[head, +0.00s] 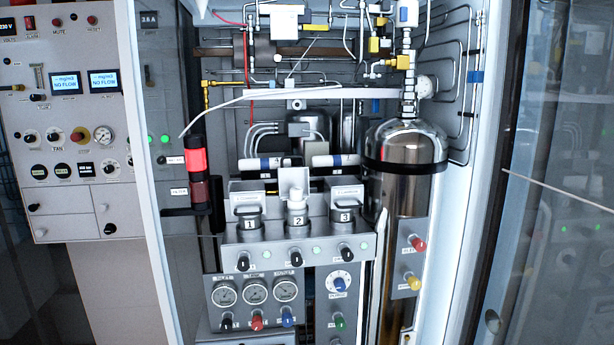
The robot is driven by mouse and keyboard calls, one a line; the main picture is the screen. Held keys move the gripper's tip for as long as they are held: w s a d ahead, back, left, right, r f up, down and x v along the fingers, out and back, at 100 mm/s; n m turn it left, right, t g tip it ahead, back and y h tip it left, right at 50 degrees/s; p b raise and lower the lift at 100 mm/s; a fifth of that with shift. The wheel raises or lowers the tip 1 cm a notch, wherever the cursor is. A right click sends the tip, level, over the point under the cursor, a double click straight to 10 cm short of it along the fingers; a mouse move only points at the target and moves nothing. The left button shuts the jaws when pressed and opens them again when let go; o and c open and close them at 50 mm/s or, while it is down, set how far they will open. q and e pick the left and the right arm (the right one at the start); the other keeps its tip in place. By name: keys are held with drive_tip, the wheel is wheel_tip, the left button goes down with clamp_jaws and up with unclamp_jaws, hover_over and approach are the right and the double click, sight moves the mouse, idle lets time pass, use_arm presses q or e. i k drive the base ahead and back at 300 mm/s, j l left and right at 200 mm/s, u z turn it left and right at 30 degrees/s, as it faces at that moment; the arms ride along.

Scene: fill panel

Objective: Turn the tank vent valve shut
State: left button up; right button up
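The tall shiny steel tank (400,205) stands upright at the right inside the open cabinet, with a dark band around its upper part. A column of fittings (408,75) rises from its top, with a round gauge (425,87) beside it. A small grey plate (406,262) in front of the tank's right side carries a red knob (418,243) and a yellow knob (413,283). Their labels are too small to read, so I cannot tell which valve is the tank vent or whether it is open. Neither of my grippers is in view.
A grey block with three numbered ports (296,222) and black knobs sits left of the tank. Below it is a gauge panel (254,293) with coloured knobs. A control panel (75,120) stands left. A dark glass door (550,200) bounds the right side.

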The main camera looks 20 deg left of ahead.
sight(256, 322)
drive_tip(key=j+u, duration=0.4)
drive_tip(key=j, duration=0.2)
drive_tip(key=k+l+u, duration=0.2)
drive_tip(key=k+u, duration=0.25)
